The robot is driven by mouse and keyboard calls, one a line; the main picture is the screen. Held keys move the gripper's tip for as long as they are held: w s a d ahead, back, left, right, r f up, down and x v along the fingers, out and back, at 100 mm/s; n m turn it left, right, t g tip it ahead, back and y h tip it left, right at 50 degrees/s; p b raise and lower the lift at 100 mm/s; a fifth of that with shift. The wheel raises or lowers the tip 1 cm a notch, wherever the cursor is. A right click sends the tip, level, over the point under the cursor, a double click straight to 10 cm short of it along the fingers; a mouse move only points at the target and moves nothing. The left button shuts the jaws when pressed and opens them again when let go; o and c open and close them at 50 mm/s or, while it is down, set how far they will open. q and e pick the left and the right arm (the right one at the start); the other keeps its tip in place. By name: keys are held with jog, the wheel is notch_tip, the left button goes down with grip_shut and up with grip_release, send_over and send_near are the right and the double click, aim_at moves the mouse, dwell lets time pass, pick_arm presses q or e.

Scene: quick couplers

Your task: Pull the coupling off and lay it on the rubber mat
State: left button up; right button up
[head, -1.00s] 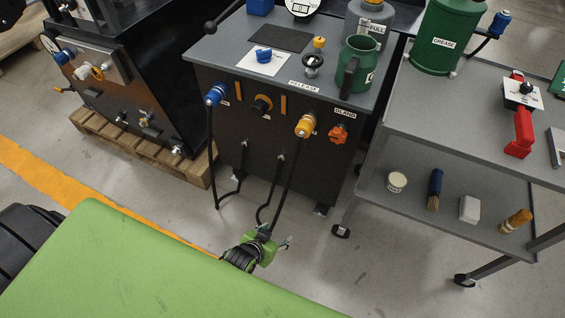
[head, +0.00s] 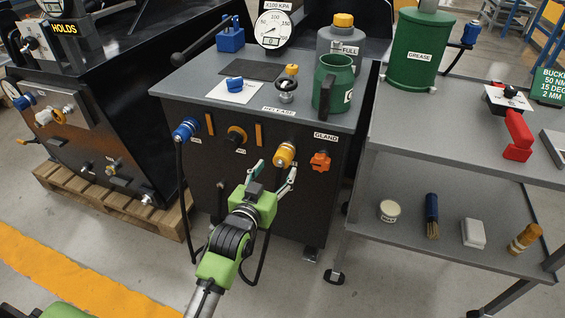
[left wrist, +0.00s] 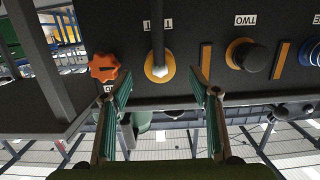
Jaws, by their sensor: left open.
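The yellow coupling (head: 285,153) sits on the cabinet's front face, with a dark hose hanging from it. A blue coupling (head: 186,129) with its own hose sits farther left on the same face. The black rubber mat (head: 250,70) lies flat and bare on the cabinet top. My left gripper (head: 274,170) is open and empty, just below and in front of the yellow coupling. In the left wrist view, which is upside down, the yellow coupling (left wrist: 157,68) lies between the spread fingers (left wrist: 157,88), apart from both. My right gripper is not in view.
An orange knob (head: 320,161) is close right of the yellow coupling, and a black knob with an orange ring (head: 237,135) is to its left. A grey cart (head: 430,130) is at right.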

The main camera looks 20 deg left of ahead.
aim_at(281, 163)
pick_arm(q)
jog(key=w, duration=0.4)
jog(key=w+f+b, duration=0.1)
jog(key=w, duration=0.1)
jog(key=shift+w+d, duration=0.1)
jog(key=shift+w+f, duration=0.15)
jog(key=shift+w, duration=0.7)
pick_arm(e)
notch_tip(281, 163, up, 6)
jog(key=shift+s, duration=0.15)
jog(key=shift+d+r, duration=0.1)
pick_arm(q)
jog(key=c, duration=1.3)
